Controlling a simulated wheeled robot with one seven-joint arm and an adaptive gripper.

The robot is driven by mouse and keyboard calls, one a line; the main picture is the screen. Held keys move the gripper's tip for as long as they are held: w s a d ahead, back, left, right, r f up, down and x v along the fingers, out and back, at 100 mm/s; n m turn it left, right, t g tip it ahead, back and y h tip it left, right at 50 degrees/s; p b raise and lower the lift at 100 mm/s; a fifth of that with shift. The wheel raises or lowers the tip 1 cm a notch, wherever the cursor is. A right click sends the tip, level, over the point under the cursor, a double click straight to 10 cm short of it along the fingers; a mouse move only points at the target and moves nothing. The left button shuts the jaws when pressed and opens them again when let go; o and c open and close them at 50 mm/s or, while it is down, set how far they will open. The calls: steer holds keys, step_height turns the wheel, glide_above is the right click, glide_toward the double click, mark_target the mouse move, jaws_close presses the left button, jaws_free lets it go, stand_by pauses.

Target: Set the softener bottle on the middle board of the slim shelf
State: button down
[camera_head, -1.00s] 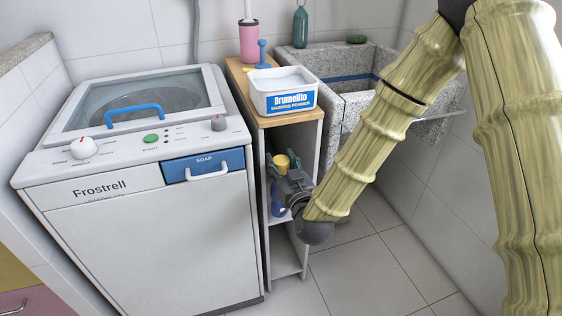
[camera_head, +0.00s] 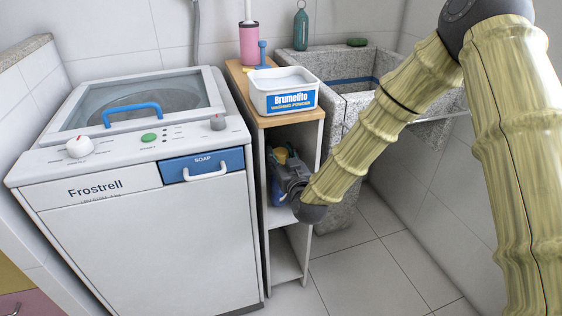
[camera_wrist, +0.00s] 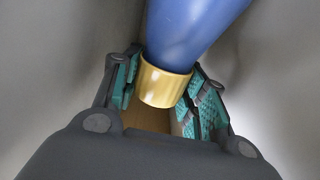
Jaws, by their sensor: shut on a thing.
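The softener bottle is blue with a yellow cap (camera_head: 280,155). In the head view it is inside the slim shelf (camera_head: 311,143), in the opening above the middle board (camera_head: 279,217), cap upward. My gripper (camera_head: 287,174) is shut on it and hides much of it. In the wrist view the blue body (camera_wrist: 190,30) and yellow cap (camera_wrist: 163,87) show, with the teal-padded fingers of my gripper (camera_wrist: 165,88) on either side of the cap. I cannot tell whether the bottle's base touches the middle board.
A washing powder tub (camera_head: 284,92) stands on the shelf's wooden top, with a pink cup (camera_head: 249,44) behind it. A washing machine (camera_head: 150,235) stands close on the left, a stone sink (camera_head: 345,110) on the right. The floor in front of the shelf is clear.

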steer(key=shift+f, duration=0.8)
steer(key=c, duration=0.8)
jaws_free()
steer(key=shift+s, duration=0.1)
